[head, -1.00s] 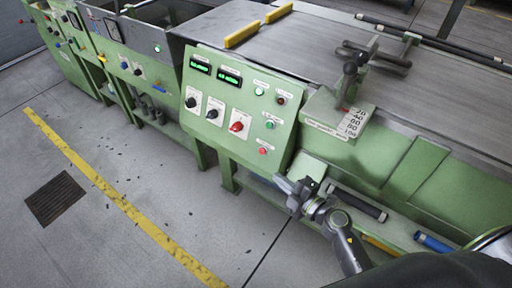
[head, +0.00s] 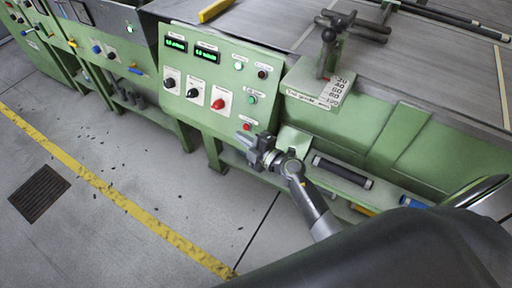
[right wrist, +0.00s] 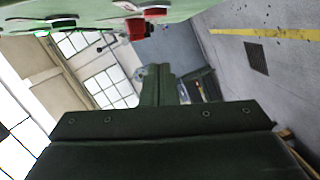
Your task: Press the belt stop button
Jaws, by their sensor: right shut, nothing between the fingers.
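The green control panel (head: 182,108) on the machine's front carries two lit displays, two black knobs, a red knob (head: 218,104) and several small buttons. A red button (head: 247,126) sits low on the panel, below a green button (head: 252,99). A dark red button (head: 262,74) is at the upper right. Labels are too small to read, so I cannot tell which stops the belt. My right gripper (head: 245,139) is shut and empty, its tips just below the low red button; contact cannot be told. In the right wrist view the shut fingers (right wrist: 157,86) lie below the panel face (right wrist: 75,12). My left gripper is out of view.
A handle with a scale block (head: 312,88) juts out right of the panel. The grey belt (head: 430,60) runs behind. A lower ledge holds a black roller (head: 342,171) and a blue one (head: 415,201).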

